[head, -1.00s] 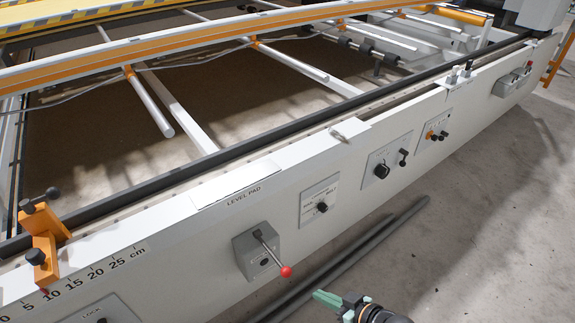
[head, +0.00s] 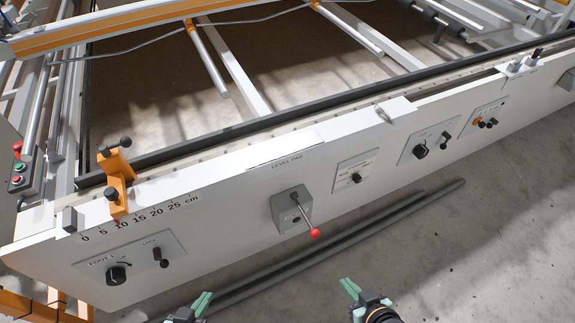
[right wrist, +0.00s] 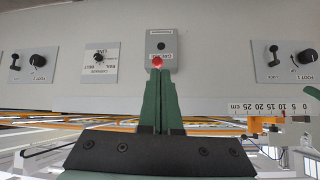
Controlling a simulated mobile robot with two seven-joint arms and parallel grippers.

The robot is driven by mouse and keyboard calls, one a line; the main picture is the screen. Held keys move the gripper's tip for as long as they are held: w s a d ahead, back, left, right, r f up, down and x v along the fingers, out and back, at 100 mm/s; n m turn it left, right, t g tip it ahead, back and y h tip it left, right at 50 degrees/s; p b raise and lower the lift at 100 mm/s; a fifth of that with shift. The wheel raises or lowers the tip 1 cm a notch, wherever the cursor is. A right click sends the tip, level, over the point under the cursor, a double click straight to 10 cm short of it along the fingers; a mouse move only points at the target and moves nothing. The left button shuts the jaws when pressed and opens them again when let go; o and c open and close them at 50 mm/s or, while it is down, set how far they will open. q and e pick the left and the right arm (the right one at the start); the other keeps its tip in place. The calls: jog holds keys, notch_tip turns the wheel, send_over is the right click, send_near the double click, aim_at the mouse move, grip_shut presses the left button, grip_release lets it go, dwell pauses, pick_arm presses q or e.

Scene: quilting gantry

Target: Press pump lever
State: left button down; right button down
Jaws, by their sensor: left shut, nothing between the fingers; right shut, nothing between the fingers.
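The pump lever (head: 306,214) is a thin metal rod with a red ball knob (head: 314,233). It sticks out and down from a grey box (head: 291,207) on the white front panel, below the "LEVEL PAD" label. My right gripper (head: 349,286) is shut and empty, below and right of the knob and apart from it in the head view. In the right wrist view, the knob (right wrist: 157,62) shows just beyond the shut fingertips; the rod is hardly visible there. My left gripper (head: 203,302) is shut and empty at the bottom edge, left of the right one.
Rotary knobs and small levers on label plates (head: 426,142) line the panel on both sides. An orange clamp (head: 117,180) stands at the left by a centimetre scale. Dark pipes (head: 350,242) lie on the floor below the panel. Bare concrete is clear at the right.

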dwell(0.3)
jog(key=w+a+r+n+b, duration=0.2)
jog(key=w, duration=0.5)
jog(key=w+a+r+n+g+b, duration=0.1)
jog(key=w+a+r+n+b, duration=0.1)
jog(key=w, duration=0.5)
jog(key=shift+w+a+r+b, duration=0.15)
jog(key=shift+a+b, duration=0.15)
jog(key=shift+b, duration=0.25)
jog(key=b, duration=0.3)
send_over(314, 233)
jog(key=w+a, duration=0.2)
notch_tip(314, 233, down, 8)
jog(key=shift+s+d+f, duration=0.7)
jog(key=shift+s+f, duration=0.05)
jog(key=shift+f, duration=0.1)
jog(key=shift+s+d+f, duration=0.25)
jog(key=shift+s+f, duration=0.05)
jog(key=shift+f, duration=0.15)
